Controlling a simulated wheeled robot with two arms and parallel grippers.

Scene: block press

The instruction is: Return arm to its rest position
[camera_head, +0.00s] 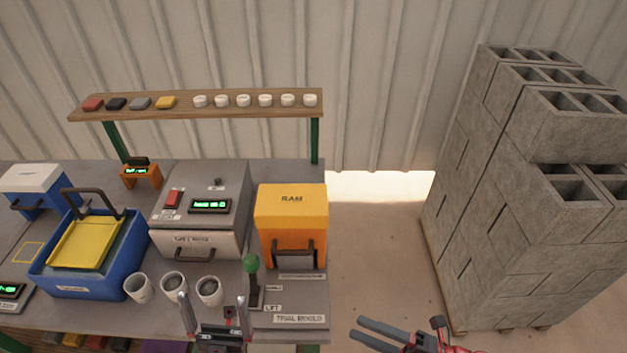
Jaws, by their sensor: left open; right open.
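My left gripper (212,298) is at the front of the workbench (95,318), its fingers pointing away from me. It is open, with a small cup (209,291) just beyond and between its fingertips; I cannot tell whether they touch. My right gripper (357,327) is open and empty, off the right end of the bench above the floor, fingers pointing left. Most of both arms is out of view.
A green-knobbed lever (251,265) stands close to the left gripper. A yellow RAM box (291,212), a grey control box (202,210) and a blue tub (75,285) stand on the bench. Concrete blocks (510,220) are stacked at right; floor between is clear.

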